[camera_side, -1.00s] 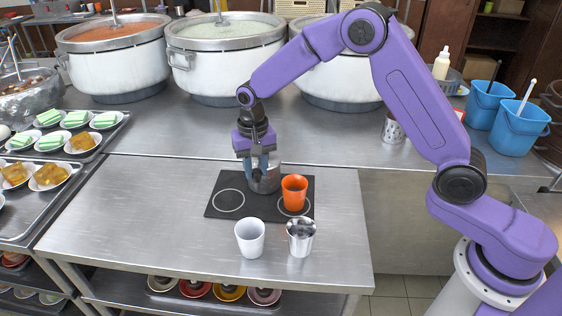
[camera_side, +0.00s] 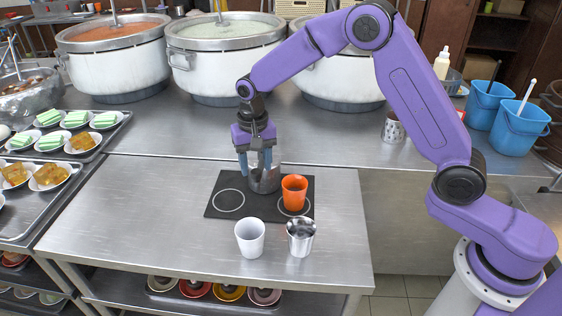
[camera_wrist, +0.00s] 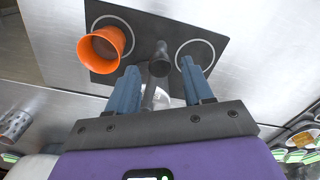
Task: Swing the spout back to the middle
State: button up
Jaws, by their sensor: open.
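The grey metal spout (camera_side: 264,182) stands at the back of the black mat (camera_side: 228,213), partly hidden behind my gripper (camera_side: 255,171). In the wrist view the spout's dark tube (camera_wrist: 160,60) lies between the mat's two white rings, pointing roughly along the gap between them. My gripper (camera_wrist: 159,70) is open, with one blue finger on each side of the spout; both look apart from it. An orange cup (camera_side: 294,193) stands on the right ring, and it shows on the left ring in the wrist view (camera_wrist: 101,48). The other ring is empty.
A white cup (camera_side: 250,238) and a steel cup (camera_side: 301,237) stand in front of the mat. A patterned cup (camera_side: 393,128) stands further back. Large stockpots (camera_side: 222,60) line the back. The left side of the steel table (camera_side: 130,220) is clear.

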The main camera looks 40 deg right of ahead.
jog(key=shift+r, duration=2.75)
jog(key=shift+s+r, duration=0.15)
jog(key=shift+s, duration=0.1)
jog(key=s+d+r+n, duration=0.15)
jog(key=s+n, duration=0.25)
jog(key=s, duration=0.4)
jog(key=s+r+n, duration=0.2)
jog(key=s+n, duration=0.2)
jog(key=s, duration=0.4)
jog(key=s+d+n, duration=0.4)
jog(key=s+d, duration=0.1)
jog(key=s, duration=0.4)
jog(key=s+d+n, duration=0.4)
jog(key=s+d, duration=0.1)
jog(key=s, duration=0.5)
jog(key=shift+s+f+n, duration=0.3)
jog(key=shift+f, duration=0.15)
